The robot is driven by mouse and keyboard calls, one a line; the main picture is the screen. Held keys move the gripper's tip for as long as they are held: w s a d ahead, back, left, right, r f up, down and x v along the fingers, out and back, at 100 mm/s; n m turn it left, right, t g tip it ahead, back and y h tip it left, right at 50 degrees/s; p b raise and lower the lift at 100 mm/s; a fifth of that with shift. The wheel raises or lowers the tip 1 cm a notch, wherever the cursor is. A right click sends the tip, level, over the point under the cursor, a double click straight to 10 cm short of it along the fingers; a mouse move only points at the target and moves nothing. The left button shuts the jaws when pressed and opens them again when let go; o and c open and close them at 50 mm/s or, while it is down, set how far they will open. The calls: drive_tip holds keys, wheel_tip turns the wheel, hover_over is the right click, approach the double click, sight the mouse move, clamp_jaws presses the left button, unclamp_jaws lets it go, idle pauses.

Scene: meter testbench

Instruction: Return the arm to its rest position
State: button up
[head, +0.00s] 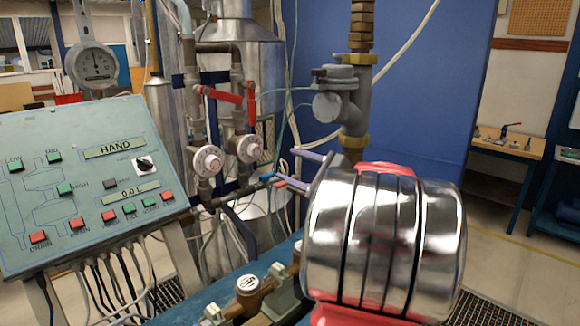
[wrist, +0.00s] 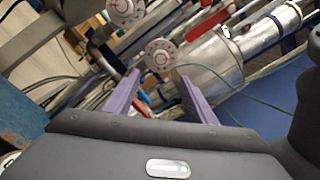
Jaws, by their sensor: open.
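My gripper (head: 286,167) shows in the head view as two purple fingers reaching left from behind the shiny silver body of my arm (head: 385,240). In the wrist view the gripper (wrist: 157,76) has its two purple fingers spread apart with nothing between them. Beyond the fingertips is a round white meter dial (wrist: 160,55), apart from them as far as I can tell. My arm is stretched out in front of the bench pipework. Its silver body hides part of the scene behind it.
Two round meters (head: 208,160) (head: 249,148) and red lever handles (head: 222,95) sit on the pipes left of my gripper. A green control panel (head: 80,185) stands at left. A grey valve body (head: 340,105) rises behind my arm. A blue partition (head: 430,90) is behind.

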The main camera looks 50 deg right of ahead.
idle(0.4)
drive_tip(key=w+a+f+n+g+y, duration=0.15)
drive_tip(key=a+n, duration=0.25)
drive_tip(key=a, duration=0.7)
drive_tip(key=w+a+f+n+g+y, duration=0.1)
drive_tip(key=a+f+n+g+y, duration=0.25)
drive_tip(key=a, duration=0.65)
drive_tip(key=w+a+f+n+g+y, duration=0.2)
drive_tip(key=a+n, duration=0.2)
drive_tip(key=a, duration=0.7)
drive_tip(key=s+a+f+n+g+h, duration=0.2)
drive_tip(key=s+a+f+n, duration=0.2)
drive_tip(key=s+a+n, duration=0.3)
drive_tip(key=s+a+f+n+g+h, duration=0.3)
drive_tip(key=s+a+f+n, duration=0.2)
drive_tip(key=s+a+n, duration=0.3)
drive_tip(key=s+n, duration=0.1)
drive_tip(key=s, duration=0.2)
drive_tip(key=shift+a+n, duration=0.15)
drive_tip(key=shift+n, duration=0.2)
drive_tip(key=shift+f, duration=0.1)
drive_tip(key=shift+c, duration=0.6)
